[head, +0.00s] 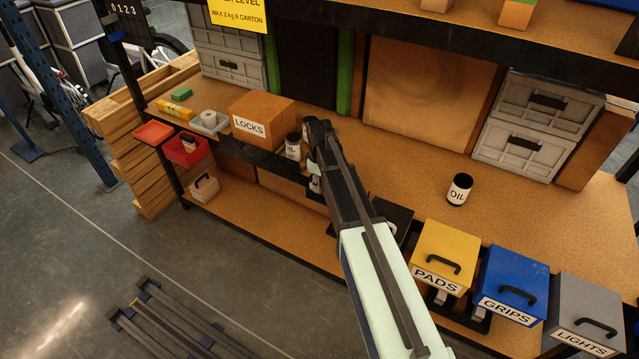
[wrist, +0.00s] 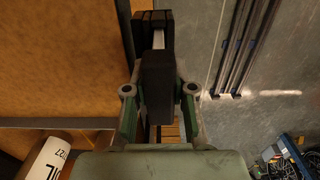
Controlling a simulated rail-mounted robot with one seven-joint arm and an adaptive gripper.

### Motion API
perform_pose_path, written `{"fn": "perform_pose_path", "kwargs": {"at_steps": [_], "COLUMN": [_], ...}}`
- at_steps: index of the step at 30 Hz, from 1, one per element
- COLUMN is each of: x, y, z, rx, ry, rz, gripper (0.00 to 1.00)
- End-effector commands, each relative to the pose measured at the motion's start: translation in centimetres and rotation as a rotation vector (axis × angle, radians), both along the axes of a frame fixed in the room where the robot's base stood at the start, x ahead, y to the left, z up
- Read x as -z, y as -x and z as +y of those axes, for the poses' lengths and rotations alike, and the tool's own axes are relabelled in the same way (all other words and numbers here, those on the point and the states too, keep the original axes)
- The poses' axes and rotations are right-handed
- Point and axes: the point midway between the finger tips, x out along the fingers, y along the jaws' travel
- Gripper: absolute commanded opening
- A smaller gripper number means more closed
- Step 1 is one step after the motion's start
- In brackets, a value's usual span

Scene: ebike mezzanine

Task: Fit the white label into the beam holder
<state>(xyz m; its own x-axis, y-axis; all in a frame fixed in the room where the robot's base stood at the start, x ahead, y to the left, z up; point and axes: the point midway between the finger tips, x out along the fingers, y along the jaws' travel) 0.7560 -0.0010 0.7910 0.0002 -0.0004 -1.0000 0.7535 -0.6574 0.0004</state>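My gripper (head: 315,180) is at the front edge of the workbench, mostly hidden by my own arm in the head view. In the wrist view my gripper (wrist: 158,97) has one finger on each side of a dark block. I cannot tell whether the fingers touch this block. Just beyond it, a narrow white strip (wrist: 157,38) shows in a dark fitting beside the bench edge; it may be the white label, but this is unclear. The front beam (head: 258,158) runs along the bench. I cannot make out the beam holder for certain.
A white can (head: 293,146) stands close to my gripper, also in the wrist view (wrist: 50,155). The LOCKS box (head: 262,117) is behind it. Yellow PADS (head: 445,255), blue GRIPS (head: 512,283) and grey LIGHTS (head: 585,312) bins line the front right. An OIL can (head: 459,189) stands mid-bench.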

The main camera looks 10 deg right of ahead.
Motion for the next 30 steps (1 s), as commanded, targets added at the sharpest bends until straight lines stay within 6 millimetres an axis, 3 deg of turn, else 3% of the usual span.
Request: {"fn": "perform_pose_path", "kwargs": {"at_steps": [1,2,14,20,30], "x": [-0.1,-0.1,-0.5,-3.1,-9.4], "y": [0.0,0.0,0.0,0.0,-0.1], "z": [0.0,0.0,0.0,0.0,0.0], "rx": [0.0,0.0,0.0,0.0,0.0], "ry": [0.0,0.0,0.0,0.0,0.0], "rz": [0.0,0.0,-0.001,-0.003,-0.003], "gripper": [0.45,0.53,0.53,0.53,0.53]}}
